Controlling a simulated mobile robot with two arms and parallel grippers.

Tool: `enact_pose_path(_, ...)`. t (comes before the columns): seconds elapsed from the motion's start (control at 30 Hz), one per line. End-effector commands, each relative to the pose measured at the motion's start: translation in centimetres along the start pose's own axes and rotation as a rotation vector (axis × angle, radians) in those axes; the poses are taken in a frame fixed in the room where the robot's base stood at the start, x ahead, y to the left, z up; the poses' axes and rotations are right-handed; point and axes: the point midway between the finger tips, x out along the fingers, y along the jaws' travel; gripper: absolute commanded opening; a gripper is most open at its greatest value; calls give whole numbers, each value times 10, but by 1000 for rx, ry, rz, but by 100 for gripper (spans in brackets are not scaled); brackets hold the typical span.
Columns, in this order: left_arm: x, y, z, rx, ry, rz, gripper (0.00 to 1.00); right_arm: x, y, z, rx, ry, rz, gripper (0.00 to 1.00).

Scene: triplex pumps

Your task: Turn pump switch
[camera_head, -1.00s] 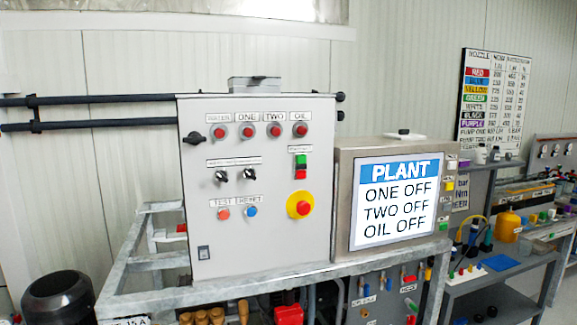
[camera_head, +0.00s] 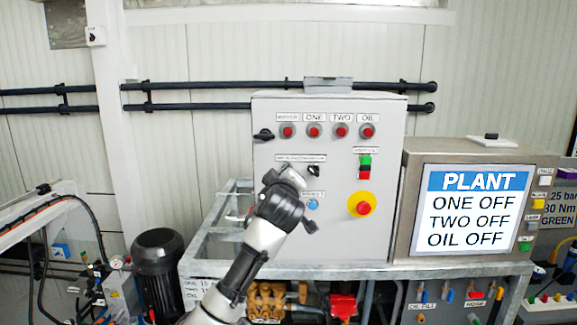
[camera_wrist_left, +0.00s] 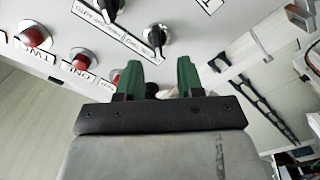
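The grey control panel (camera_head: 330,235) stands on a metal frame in the head view. A black selector switch (camera_head: 315,171) shows on it; the one to its left is hidden behind my left gripper (camera_head: 287,178). In the left wrist view, two black selector knobs (camera_wrist_left: 155,38) (camera_wrist_left: 108,8) stand on the panel beyond the fingertips. My left gripper (camera_wrist_left: 158,76) is open, its green fingers apart and clear of both knobs. A dark round part (camera_wrist_left: 152,90) shows between the fingers; I cannot tell if it is touched. My right gripper is out of view.
Red lamps (camera_head: 341,131) line the panel top, with a black handle (camera_head: 263,135) at their left. A red stop button (camera_head: 362,205) sits lower right. The plant screen (camera_head: 474,212) reads one, two and oil off. A dark motor (camera_head: 158,260) stands left of the frame.

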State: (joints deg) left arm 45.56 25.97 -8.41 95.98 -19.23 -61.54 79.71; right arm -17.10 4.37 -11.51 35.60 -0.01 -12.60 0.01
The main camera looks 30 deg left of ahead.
Motion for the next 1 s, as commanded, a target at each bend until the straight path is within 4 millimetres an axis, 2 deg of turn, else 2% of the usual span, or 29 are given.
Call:
enact_pose_path(0.03,10,3,-3,3,0,-3,37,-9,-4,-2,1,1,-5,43)
enact_pose_path(0.1,22,3,-3,3,0,-3,37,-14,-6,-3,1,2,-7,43)
enact_pose_path(0.3,46,2,-1,1,-1,-2,37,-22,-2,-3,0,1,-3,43)
enact_pose_path(0.7,54,0,1,1,-1,1,37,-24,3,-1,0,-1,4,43)
enact_pose_path(0.77,53,0,1,1,-1,1,31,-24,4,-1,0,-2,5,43)
enact_pose_path(0.97,53,0,1,1,-1,0,0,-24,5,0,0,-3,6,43)
enact_pose_path(1.0,53,0,1,1,-2,0,0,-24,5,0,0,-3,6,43)
